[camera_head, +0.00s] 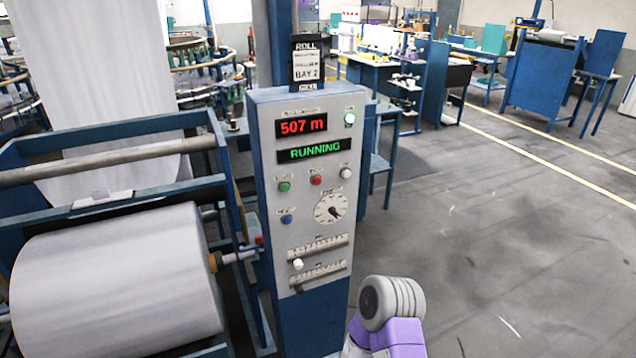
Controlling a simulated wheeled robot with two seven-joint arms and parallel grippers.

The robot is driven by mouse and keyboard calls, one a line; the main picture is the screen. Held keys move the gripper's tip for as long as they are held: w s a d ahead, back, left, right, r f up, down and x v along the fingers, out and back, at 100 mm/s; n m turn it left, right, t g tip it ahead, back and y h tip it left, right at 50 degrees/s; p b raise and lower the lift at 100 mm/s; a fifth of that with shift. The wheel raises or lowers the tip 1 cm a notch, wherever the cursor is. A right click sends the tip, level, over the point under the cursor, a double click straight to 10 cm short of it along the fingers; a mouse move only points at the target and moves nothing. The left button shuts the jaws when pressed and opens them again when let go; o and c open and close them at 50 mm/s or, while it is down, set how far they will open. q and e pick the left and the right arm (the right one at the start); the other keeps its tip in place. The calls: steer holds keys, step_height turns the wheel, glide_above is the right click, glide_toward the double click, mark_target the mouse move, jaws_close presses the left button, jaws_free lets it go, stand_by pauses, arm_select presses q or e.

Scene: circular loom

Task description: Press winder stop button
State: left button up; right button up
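The winder's control panel (336,232) is a grey upright box with blue sides, standing in the middle of the view. A row on it holds a green button (284,186), a red button (316,180) and a white button (346,172). The small labels above them are too blurred to read surely. The red display (302,126) reads 507 m and the green display (314,150) reads RUNNING. Part of my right arm, purple with a grey rounded joint, shows at the bottom, just right of the panel. Neither gripper is in view, and nothing touches the buttons.
A large white roll (118,285) lies in a blue winder frame (115,132) left of the panel. The panel also bears a blue button (286,218), a dial (331,208) and two sliders. Grey floor (510,230) at the right is clear; blue workbenches (560,75) stand far back.

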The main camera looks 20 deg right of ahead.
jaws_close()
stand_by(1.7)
